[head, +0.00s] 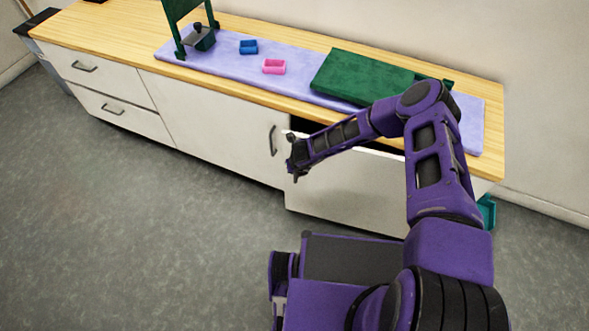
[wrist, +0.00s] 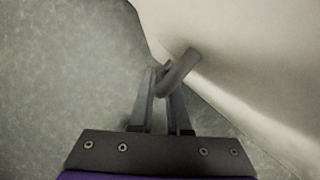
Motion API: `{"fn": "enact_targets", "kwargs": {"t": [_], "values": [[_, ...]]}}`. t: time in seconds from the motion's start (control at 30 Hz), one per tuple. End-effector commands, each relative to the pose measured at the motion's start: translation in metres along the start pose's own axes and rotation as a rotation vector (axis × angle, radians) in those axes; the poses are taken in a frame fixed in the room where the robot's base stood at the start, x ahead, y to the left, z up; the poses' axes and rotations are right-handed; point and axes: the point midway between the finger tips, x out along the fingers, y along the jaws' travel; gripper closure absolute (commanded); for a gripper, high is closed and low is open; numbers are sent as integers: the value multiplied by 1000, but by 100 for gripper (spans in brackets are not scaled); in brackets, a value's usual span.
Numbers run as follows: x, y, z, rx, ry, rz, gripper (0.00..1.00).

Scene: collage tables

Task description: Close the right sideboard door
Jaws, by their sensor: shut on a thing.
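The right sideboard door (head: 345,195) is a white panel standing partly open, with a dark gap showing above its top edge. In the wrist view the door (wrist: 235,50) fills the right side. My gripper (head: 297,168) is at the door's left, free edge in the head view. In the wrist view my gripper (wrist: 160,88) is shut on the door's grey handle (wrist: 180,72), which passes between the fingertips. The sideboard (head: 215,130) has a wooden top. Its inside is mostly hidden by the door and my arm.
The left door (head: 220,135) and the drawers (head: 100,85) are shut. On the top, a lilac mat (head: 310,93) bears a green stand (head: 180,30), a blue piece (head: 249,47), a pink piece (head: 274,66) and a green slab (head: 362,76). Grey floor (head: 130,230) in front is clear on the left.

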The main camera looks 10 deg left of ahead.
Motion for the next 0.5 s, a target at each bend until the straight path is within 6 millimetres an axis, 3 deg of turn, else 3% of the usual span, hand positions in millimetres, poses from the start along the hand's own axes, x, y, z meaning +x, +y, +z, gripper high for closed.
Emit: {"fn": "enact_targets", "kwargs": {"t": [0.47,0.5], "values": [[0,4,0,-4,-1,8,100],[0,4,0,-4,-1,8,83]]}}
